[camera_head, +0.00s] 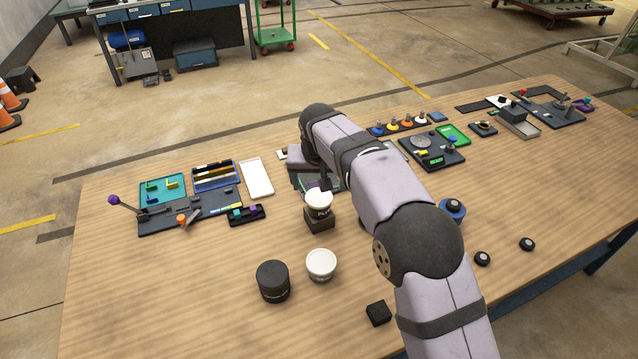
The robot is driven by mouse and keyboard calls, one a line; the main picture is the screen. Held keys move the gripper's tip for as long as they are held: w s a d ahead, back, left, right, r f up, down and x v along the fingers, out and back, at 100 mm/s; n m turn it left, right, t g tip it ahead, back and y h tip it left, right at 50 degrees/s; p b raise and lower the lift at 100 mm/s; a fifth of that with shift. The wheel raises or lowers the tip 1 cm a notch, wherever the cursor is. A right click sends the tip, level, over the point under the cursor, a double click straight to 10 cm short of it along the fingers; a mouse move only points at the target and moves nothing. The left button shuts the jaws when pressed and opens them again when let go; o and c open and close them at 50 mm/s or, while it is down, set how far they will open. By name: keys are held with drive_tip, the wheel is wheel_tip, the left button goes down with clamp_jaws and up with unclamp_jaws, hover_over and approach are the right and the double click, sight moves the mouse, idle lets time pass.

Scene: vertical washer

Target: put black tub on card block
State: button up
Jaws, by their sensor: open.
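The black tub (273,282), a dark cylinder with a lid, stands upright on the table at the front left of centre. A dark square block (319,221) stands behind it to the right and looks like the card block, though I cannot read any label on it. A white tub (318,203) with dark lettering appears to rest on top of this block. My gripper (318,186) is just behind and above the white tub, apart from the black tub. It is open; its fingers are small and partly hidden, and contact with the white tub cannot be told.
Another white tub (321,265) stands right beside the black tub. A small black cube (378,313) lies near the front. A dark fixture board (190,210) with trays is at left; several more fixtures are at right. My arm crosses the middle. The front left table is clear.

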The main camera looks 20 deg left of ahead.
drive_tip(key=shift+s+r, duration=0.2)
drive_tip(key=shift+r, duration=0.3)
drive_tip(key=shift+d, duration=0.1)
drive_tip(key=s+d+f+m+g+h, duration=0.1)
drive_tip(key=s+d, duration=0.2)
drive_tip(key=d, duration=1)
drive_tip(key=s+d+f+m+g+h, duration=0.1)
drive_tip(key=s+d, duration=0.2)
drive_tip(key=d, duration=1)
drive_tip(key=s+d+f+m+g, duration=0.1)
drive_tip(key=s+d+f, duration=0.2)
drive_tip(key=s+d, duration=0.4)
drive_tip(key=s+d+f+m+g, duration=0.1)
drive_tip(key=s+d+f, duration=0.2)
drive_tip(key=s+d, duration=0.4)
drive_tip(key=s, duration=0.6)
drive_tip(key=shift+s, duration=0.25)
